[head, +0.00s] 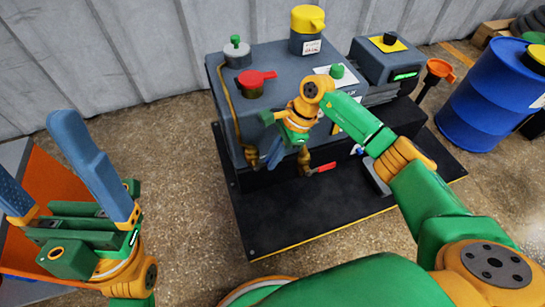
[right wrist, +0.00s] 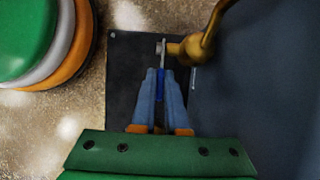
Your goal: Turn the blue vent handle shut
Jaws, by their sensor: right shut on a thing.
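The blue vent handle (right wrist: 160,84) shows in the right wrist view as a narrow blue strip between my right fingers. It runs on to a small grey valve part on a brass pipe (right wrist: 206,38). My right gripper (right wrist: 160,76) is shut on the handle. In the head view my right gripper (head: 268,160) is at the front left of the grey furnace unit (head: 295,93), where it hides the handle. My left gripper (head: 36,148) is open and empty at the lower left, well away from the unit, its blue fingers wide apart.
A red handle (head: 257,77), a green-knobbed fitting (head: 237,50) and a yellow-topped canister (head: 307,30) stand on the unit. Another red handle (head: 325,167) is low on its front. A blue barrel (head: 490,95) stands right. The black base plate's front (head: 300,220) is clear.

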